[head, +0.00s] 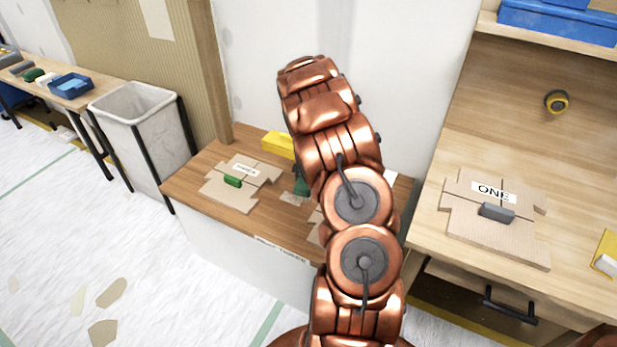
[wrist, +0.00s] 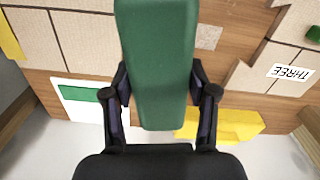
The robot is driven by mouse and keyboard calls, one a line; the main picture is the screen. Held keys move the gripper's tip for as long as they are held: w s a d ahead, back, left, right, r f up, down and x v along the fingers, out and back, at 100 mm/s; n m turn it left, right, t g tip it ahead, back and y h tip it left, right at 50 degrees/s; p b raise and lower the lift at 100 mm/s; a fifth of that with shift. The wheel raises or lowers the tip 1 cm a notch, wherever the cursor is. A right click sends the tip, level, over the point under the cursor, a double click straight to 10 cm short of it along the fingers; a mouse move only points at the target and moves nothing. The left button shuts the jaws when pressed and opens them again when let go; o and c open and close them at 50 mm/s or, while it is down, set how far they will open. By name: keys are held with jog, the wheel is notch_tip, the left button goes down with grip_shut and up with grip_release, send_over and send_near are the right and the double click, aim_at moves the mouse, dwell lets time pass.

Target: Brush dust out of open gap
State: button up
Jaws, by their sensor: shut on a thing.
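My gripper (wrist: 158,82) has its two black fingers shut on the sides of a long green tool (wrist: 157,40), which looks like a brush handle. Any bristles are out of sight. In the head view, a bit of the green tool (head: 302,186) shows beside my copper arm, over the low wooden table; the arm hides the gripper there. A tan board labelled THREE (wrist: 297,85) has dark seams and lies at the right of the wrist view. Another seamed board (wrist: 75,40) lies at the left. I cannot tell which seam is the open gap, and no dust is clear.
A yellow block (head: 278,143) lies at the low table's (head: 185,187) back. A board with a green block (head: 233,181) lies left. Board ONE (head: 500,235) with a grey block is on the right bench. A white bin (head: 135,130) stands left. A white card (wrist: 90,115) shows in the wrist view.

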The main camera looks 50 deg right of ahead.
jog(key=shift+a, duration=0.1)
jog(key=shift+f, duration=0.15)
jog(key=shift+f+b, duration=0.7)
jog(key=shift+f, duration=2.4)
jog(key=shift+f, duration=0.65)
jog(key=shift+w, duration=0.1)
jog(key=shift+w+a, duration=0.3)
jog(key=shift+w, duration=0.65)
jog(key=shift+w+a, duration=0.3)
jog(key=shift+w, duration=0.6)
jog(key=shift+w+a, duration=0.35)
jog(key=shift+w, duration=0.9)
jog(key=shift+w+a, duration=0.4)
jog(key=shift+w, duration=0.9)
jog(key=shift+w+a, duration=0.35)
jog(key=shift+w, duration=0.9)
jog(key=shift+s+d, duration=0.2)
jog(key=shift+s, duration=0.6)
jog(key=shift+s+d, duration=0.2)
jog(key=shift+s, duration=0.55)
